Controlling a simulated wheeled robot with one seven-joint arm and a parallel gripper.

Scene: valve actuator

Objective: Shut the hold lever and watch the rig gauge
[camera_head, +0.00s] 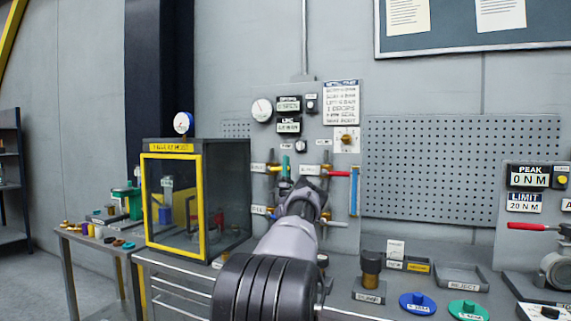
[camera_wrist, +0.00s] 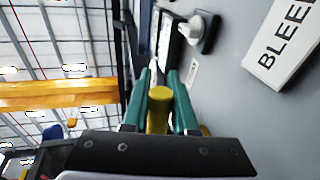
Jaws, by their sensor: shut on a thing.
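My gripper (camera_head: 286,166) reaches the valve panel on the wall in the head view. In the wrist view its green fingers (camera_wrist: 161,100) are shut on a yellow rod-like handle (camera_wrist: 159,108), seen nearly end-on. I cannot read a label that names this handle as the hold lever. A plate lettered "BLEE..." (camera_wrist: 286,40) is to the right of the fingers. A lever with a red grip (camera_head: 338,173) points right on the panel. A round white gauge (camera_head: 261,109) hangs at upper left of the panel. Its needle is too small to read. My arm hides part of the lower valves.
A yellow-framed cabinet (camera_head: 174,206) with another gauge (camera_head: 183,123) on top stands left of my arm. A pegboard (camera_head: 460,150) is on the right. Blue (camera_head: 417,303) and green (camera_head: 468,309) discs lie on the bench. A display (camera_head: 528,176) reads PEAK 0 NM.

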